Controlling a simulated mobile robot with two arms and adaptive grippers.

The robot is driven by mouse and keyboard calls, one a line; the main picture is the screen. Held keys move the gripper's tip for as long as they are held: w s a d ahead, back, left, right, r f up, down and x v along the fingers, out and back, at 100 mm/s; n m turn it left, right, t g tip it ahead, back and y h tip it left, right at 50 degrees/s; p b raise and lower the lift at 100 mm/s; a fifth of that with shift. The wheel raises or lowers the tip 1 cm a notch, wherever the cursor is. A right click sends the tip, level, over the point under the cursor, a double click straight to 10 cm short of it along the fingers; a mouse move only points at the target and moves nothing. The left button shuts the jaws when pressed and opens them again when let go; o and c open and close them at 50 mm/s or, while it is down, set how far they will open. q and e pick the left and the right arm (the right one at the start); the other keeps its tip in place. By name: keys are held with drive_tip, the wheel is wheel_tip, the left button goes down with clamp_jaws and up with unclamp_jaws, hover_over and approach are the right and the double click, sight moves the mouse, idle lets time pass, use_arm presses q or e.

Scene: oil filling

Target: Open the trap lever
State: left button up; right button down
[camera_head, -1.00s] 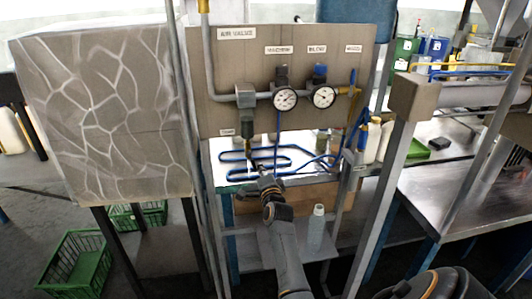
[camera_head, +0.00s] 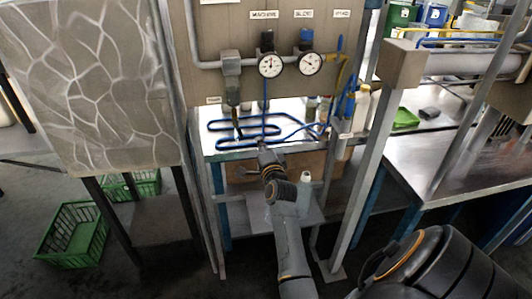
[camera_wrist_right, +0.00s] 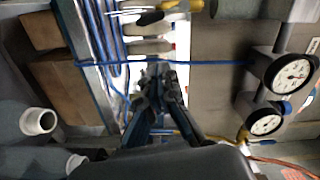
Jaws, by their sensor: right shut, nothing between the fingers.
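A grey-green filter or trap unit (camera_head: 232,92) hangs from the pipe on the left of the brown panel. A thin dark part (camera_head: 239,128) reaches down from its lower end; I cannot tell for sure if this is the trap lever. My right gripper (camera_head: 261,147) is below and slightly right of this part, apart from it in the picture. In the wrist view the right gripper's fingers (camera_wrist_right: 161,75) are together and hold nothing visible. The unit's lower end is hard to make out there. My left gripper is not in view.
Two round gauges (camera_head: 270,65) (camera_head: 308,64) sit on the panel. Blue looped tubing (camera_head: 245,127) lies behind the gripper. A pale bottle (camera_head: 305,185) stands below. A metal post (camera_head: 362,180) is to the right, and green crates (camera_head: 75,235) are at lower left.

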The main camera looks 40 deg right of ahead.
drive_tip(key=v, duration=0.4)
drive_tip(key=shift+s+r, duration=0.1)
drive_tip(key=shift+s, duration=0.4)
drive_tip(key=shift+d, duration=0.1)
